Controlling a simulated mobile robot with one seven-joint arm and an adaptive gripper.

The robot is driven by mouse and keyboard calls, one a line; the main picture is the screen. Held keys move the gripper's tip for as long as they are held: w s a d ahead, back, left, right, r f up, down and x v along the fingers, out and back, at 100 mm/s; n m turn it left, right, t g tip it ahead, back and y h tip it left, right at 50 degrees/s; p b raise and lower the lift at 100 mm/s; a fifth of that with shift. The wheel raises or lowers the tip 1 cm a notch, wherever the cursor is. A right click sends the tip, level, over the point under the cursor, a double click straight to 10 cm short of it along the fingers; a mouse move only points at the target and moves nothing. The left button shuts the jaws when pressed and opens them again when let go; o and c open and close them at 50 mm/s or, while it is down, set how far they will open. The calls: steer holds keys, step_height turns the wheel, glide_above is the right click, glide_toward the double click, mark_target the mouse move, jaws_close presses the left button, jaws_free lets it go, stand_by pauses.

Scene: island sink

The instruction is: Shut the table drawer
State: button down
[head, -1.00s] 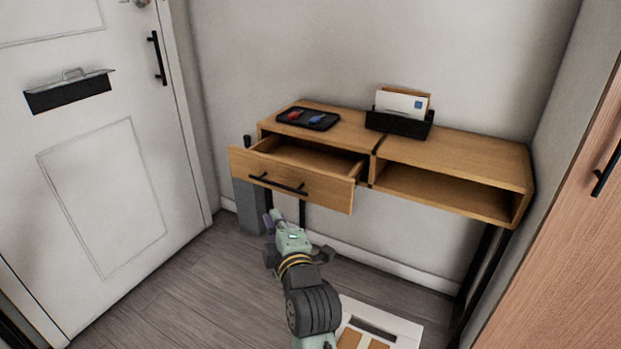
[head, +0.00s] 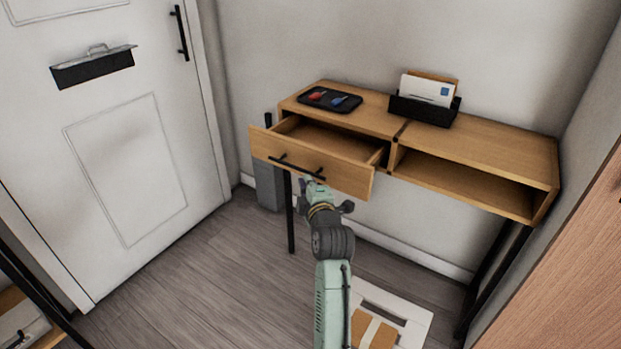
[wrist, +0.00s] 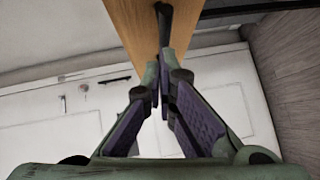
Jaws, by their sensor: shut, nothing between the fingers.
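The wooden table (head: 480,150) stands against the wall, with its drawer (head: 345,171) pulled out at the left. The drawer front has a black bar handle (head: 297,167), and the wooden front also shows in the wrist view (wrist: 130,22). My gripper (wrist: 160,68) is shut and empty, its fingertips close together at the handle's bar (wrist: 164,22). In the head view my gripper (head: 312,184) is just in front of the drawer front, by the handle's right end. I cannot tell whether the fingertips touch the drawer.
A black tray (head: 345,106) with a red and a blue item and a black letter holder (head: 423,109) stand on the table. A grey bin (head: 268,185) is behind the drawer's left side. A white door (head: 125,170) is at left.

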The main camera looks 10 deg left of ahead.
steer(key=shift+w+d+f, duration=0.1)
steer(key=shift+w+d, duration=0.05)
steer(key=shift+w, duration=0.35)
steer(key=shift+w+d+f, duration=0.1)
steer(key=shift+w, duration=0.15)
steer(key=w+d+b, duration=0.1)
steer(key=w+b, duration=0.1)
steer(key=w, duration=0.2)
steer(key=w+d+b, duration=0.2)
steer(key=w+b, duration=0.1)
steer(key=w, duration=0.1)
steer(key=w+d+b, duration=0.1)
steer(key=w+b, duration=0.2)
steer(key=w, duration=0.1)
steer(key=shift+w+d, duration=0.25)
steer(key=shift+d, duration=0.05)
steer(key=shift+w+d, duration=0.1)
steer(key=shift+w, duration=0.1)
steer(key=shift+r, duration=0.25)
